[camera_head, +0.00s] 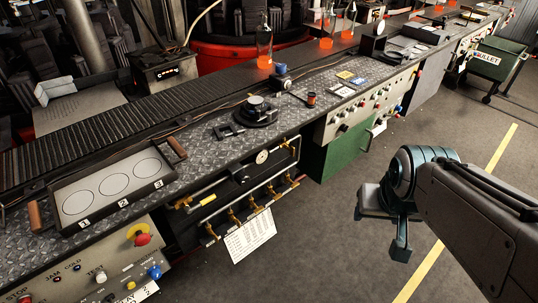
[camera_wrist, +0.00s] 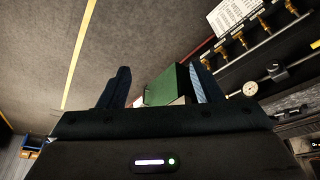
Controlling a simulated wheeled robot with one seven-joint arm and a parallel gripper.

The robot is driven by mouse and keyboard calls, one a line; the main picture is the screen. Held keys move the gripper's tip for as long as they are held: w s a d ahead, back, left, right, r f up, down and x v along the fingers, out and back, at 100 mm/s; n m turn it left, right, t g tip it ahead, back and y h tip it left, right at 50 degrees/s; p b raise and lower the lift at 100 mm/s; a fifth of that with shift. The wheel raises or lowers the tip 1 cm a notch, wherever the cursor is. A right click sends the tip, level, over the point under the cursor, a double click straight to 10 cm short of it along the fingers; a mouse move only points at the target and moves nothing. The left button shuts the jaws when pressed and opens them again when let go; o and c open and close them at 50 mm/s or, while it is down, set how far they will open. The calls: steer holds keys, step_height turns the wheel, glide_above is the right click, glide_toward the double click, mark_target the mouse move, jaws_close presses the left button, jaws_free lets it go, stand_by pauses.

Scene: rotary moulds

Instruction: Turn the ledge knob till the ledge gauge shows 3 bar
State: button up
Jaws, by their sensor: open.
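A small round gauge with a pale face (camera_head: 262,157) is on the pipework panel below the counter edge in the head view. It also shows at the right of the wrist view (camera_wrist: 250,89); its needle and scale are too small to read. A dark knob-like fitting (camera_head: 240,177) is beside the gauge, and it also shows in the wrist view (camera_wrist: 277,72). My gripper (camera_head: 385,222) hangs over the floor at the right of the head view, well away from both. In the wrist view its fingers (camera_wrist: 160,86) are apart, with nothing held between them.
Brass taps (camera_head: 233,217) and a hanging white sheet (camera_head: 250,236) are below the gauge. A green cabinet (camera_head: 335,155) stands right of the panel. The counter (camera_head: 205,150) carries a black round fixture (camera_head: 258,110) and a three-circle tray (camera_head: 62,190). The floor (camera_head: 310,240) before the panel is clear.

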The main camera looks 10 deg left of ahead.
steer(key=w+a+f+n+t+b, duration=0.15)
steer(key=w+f+t+b, duration=0.25)
steer(key=w+f+b, duration=0.45)
steer(key=n+t+y+b, duration=0.3)
steer(key=n+y+b, duration=0.5)
steer(key=y+b, duration=0.85)
glide_toward(245, 181)
steer(key=w+a+b, duration=0.2)
steer(key=w+a+r+h+b, duration=0.1)
steer(key=w+a, duration=0.1)
steer(key=a, duration=0.1)
steer(key=w+a+h+b, duration=0.1)
steer(key=w+a+b, duration=0.1)
steer(key=a, duration=0.1)
steer(key=shift+a+r+b, duration=0.1)
steer(key=shift+r+b, duration=0.05)
steer(key=shift+b, duration=0.2)
steer(key=c, duration=1)
